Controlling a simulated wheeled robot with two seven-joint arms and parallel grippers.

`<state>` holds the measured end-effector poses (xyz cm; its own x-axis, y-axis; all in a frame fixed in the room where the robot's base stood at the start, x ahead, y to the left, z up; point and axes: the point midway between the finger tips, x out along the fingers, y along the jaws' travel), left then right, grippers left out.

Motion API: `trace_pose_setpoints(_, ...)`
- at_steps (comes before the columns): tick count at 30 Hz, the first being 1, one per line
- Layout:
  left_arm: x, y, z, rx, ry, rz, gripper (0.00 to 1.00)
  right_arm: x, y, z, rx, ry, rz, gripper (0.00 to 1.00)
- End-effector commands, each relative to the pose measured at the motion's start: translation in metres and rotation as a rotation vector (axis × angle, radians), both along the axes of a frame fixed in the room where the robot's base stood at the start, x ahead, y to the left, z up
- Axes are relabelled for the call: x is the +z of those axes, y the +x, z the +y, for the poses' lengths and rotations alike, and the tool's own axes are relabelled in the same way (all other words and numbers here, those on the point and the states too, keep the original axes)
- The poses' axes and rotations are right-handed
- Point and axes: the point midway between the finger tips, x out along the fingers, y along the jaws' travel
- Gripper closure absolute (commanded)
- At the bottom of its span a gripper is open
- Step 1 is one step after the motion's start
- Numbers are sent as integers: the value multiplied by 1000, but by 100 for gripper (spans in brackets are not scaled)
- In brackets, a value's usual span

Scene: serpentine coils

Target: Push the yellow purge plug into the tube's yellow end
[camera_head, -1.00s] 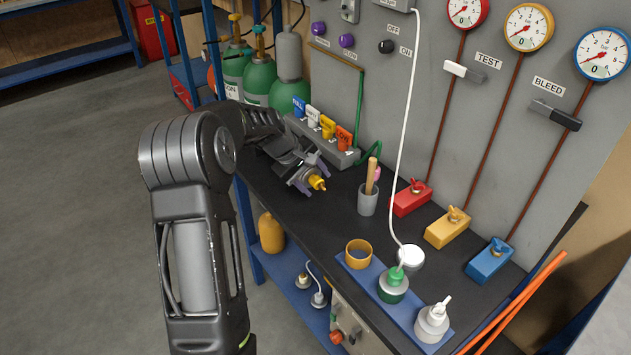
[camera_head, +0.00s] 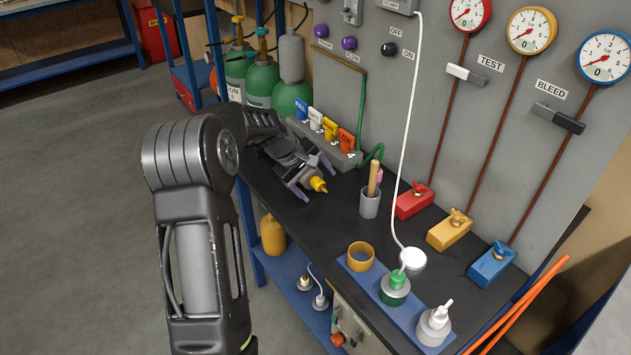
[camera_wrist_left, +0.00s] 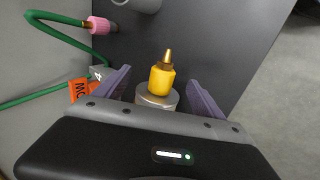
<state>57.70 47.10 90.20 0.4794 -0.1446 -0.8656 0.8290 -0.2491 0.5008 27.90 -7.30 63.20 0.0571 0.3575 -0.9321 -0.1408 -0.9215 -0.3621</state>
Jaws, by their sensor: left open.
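A yellow fitting with a brass tip (camera_head: 318,184) shows between the fingers of my left gripper (camera_head: 310,180). In the left wrist view the yellow fitting (camera_wrist_left: 162,80) sits on a grey cylinder (camera_wrist_left: 157,98), its tip pointing away from the gripper. The fingers of my left gripper (camera_wrist_left: 164,88) are open on either side of it, with a gap on both sides. I cannot tell plug from tube end in it. A green tube (camera_wrist_left: 65,18) has a pink end (camera_wrist_left: 102,25). My right gripper is not in view.
A row of labelled tags (camera_head: 330,128) stands on a grey block behind the gripper. A grey cup with a wooden handle (camera_head: 370,203) is to its right. Red (camera_head: 414,203), yellow (camera_head: 450,232) and blue (camera_head: 491,264) valve blocks line the panel. A blue tray (camera_head: 405,312) holds containers.

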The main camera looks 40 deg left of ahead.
Motion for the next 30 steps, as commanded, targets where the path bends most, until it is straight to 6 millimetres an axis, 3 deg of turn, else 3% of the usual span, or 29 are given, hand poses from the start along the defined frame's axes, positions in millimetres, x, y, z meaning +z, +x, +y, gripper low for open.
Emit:
trace_pose_setpoints(15,61,-33,10,1,1,-3,20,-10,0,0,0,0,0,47)
trace_pose_setpoints(30,67,-37,11,1,1,-1,20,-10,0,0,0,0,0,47)
